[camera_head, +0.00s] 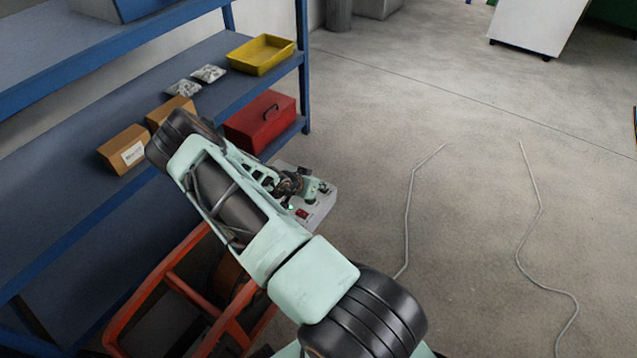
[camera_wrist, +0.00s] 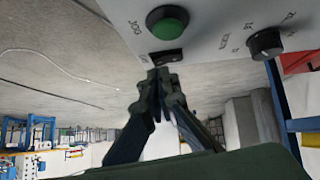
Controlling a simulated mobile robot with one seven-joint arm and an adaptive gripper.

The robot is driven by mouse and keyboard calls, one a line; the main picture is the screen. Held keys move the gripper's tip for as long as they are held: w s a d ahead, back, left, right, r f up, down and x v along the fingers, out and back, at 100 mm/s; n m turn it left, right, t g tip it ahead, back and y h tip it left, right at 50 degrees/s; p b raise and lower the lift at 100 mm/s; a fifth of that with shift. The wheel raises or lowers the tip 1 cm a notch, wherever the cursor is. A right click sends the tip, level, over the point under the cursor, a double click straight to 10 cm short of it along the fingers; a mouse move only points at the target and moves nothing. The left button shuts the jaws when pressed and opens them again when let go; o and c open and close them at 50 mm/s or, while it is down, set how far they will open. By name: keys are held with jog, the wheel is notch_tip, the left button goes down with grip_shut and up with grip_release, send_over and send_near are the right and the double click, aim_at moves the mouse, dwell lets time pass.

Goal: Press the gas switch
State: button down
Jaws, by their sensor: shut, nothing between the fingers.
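The control panel (camera_wrist: 215,25) fills the top of the wrist view. It carries a green round button (camera_wrist: 167,22) marked JOG, a small black rocker switch (camera_wrist: 168,58) and a black knob (camera_wrist: 265,43). The small lettering beside the rocker is partly hidden and I cannot read it surely. My gripper (camera_wrist: 160,76) is shut and empty, its fingertips right at the rocker's edge. I cannot tell whether they touch it. In the head view the panel is the top of a grey box (camera_head: 318,210) with a red switch (camera_head: 302,213), partly hidden by my arm.
An orange-red tube frame (camera_head: 150,285) stands below the box. Blue shelving (camera_head: 215,95) on the left holds a yellow tray (camera_head: 260,55), a red toolbox (camera_head: 262,122) and cardboard boxes (camera_head: 125,150). Cables (camera_head: 408,210) lie on the otherwise open floor to the right.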

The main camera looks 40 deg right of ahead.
jog(key=shift+f, duration=0.3)
jog(key=shift+f, duration=0.1)
